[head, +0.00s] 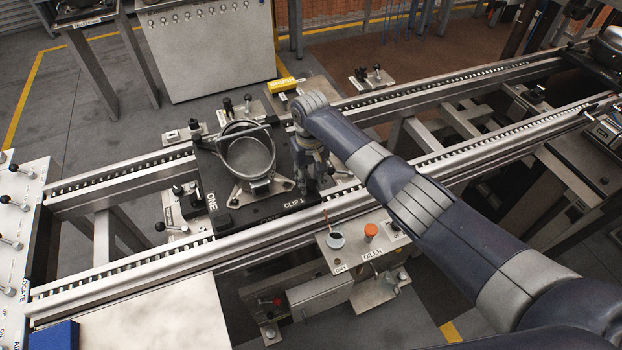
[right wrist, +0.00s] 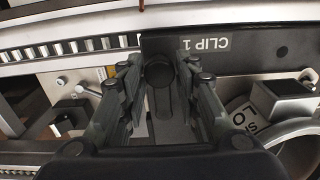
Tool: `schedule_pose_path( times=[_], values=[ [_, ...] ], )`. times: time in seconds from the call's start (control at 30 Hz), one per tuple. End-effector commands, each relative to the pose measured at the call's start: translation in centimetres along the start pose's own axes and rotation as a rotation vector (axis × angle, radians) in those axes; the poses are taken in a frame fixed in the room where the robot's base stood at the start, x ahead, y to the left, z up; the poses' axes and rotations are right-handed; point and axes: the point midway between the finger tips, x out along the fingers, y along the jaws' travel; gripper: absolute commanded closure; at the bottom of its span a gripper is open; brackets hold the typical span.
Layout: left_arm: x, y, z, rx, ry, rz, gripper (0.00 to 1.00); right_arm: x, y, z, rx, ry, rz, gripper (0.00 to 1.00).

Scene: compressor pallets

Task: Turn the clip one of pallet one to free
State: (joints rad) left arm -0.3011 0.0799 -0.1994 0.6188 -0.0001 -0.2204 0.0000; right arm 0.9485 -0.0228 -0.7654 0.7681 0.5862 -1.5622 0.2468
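Pallet one (head: 240,214) is a black plate on the conveyor rails, marked ONE and CLIP 1. It carries a round grey metal housing (head: 248,158). My right gripper (head: 318,188) points down at the plate's right side, by the CLIP 1 label. In the right wrist view, clip one (right wrist: 161,80) is a dark lever with a round end, between the two fingers of my right gripper (right wrist: 158,70). The fingers stand apart on either side of it, and I see no clear grip. In the head view the gripper hides the clip. My left gripper is not in view.
An oiler station (head: 358,248) with an orange cap and a small cup stands just in front of the rail. A yellow block (head: 282,85) and small clamps sit behind the pallet. A panel with several levers (head: 14,225) is at the left.

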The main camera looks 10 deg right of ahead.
Motion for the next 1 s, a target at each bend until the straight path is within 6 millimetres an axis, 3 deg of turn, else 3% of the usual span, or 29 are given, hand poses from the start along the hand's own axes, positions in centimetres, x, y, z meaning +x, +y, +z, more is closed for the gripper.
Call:
schedule_pose_path(
  times=[0.47, 1.0],
  values=[
    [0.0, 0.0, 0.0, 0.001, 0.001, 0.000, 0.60, -0.7, 0.0, 0.0, -0.002, -0.001, 0.000, 0.55],
    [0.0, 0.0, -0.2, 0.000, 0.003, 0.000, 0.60, -10.6, 0.0, -0.1, -0.001, 0.000, 0.000, 0.55]
  ],
)
